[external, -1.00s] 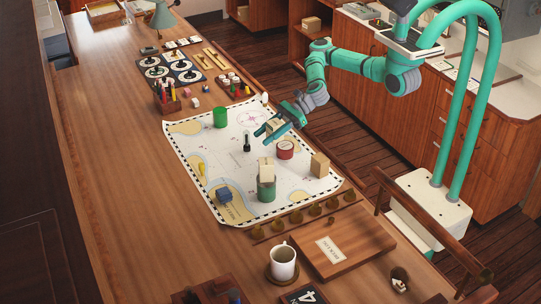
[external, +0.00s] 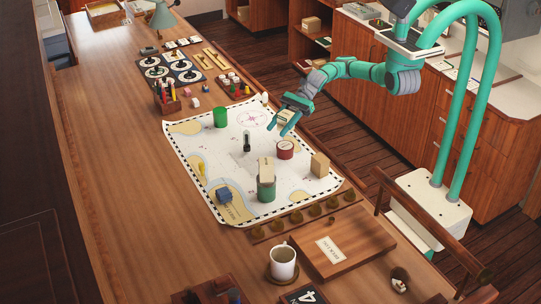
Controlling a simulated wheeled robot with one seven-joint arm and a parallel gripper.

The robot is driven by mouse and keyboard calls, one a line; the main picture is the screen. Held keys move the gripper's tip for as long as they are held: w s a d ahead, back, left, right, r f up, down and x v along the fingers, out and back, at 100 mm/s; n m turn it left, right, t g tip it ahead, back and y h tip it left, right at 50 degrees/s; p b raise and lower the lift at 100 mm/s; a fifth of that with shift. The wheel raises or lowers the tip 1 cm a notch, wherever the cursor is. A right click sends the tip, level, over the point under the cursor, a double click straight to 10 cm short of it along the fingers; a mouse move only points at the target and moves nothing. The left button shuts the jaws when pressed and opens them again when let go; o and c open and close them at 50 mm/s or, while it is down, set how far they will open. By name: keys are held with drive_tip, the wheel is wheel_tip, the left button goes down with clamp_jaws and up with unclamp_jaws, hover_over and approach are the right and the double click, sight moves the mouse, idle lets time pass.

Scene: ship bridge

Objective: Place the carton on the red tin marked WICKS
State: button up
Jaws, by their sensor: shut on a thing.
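My gripper (external: 281,125) is shut on a small pale carton (external: 287,117) and holds it in the air over the chart's right side. The fingers and the gripper body hide part of the carton. The red tin (external: 285,151) with a pale top stands upright on the chart, just below the gripper in the picture. The carton and the red tin are apart. The lettering on the tin is too small to read.
On the chart (external: 221,164) stand a green tin (external: 266,190) with a cream block (external: 266,170) on it, another green tin (external: 220,118), a tan box (external: 319,165), a dark bottle (external: 247,141) and a blue box (external: 224,195). A mug (external: 283,263) stands nearer the camera.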

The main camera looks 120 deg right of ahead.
drive_tip(key=shift+f, duration=3.65)
drive_tip(key=shift+f, duration=0.15)
drive_tip(key=o, duration=1.1)
drive_tip(key=shift+s+d+r, duration=0.1)
drive_tip(key=shift+s+r, duration=0.05)
drive_tip(key=shift+r, duration=0.05)
drive_tip(key=shift+v, duration=3.6)
drive_tip(key=shift+r, duration=0.1)
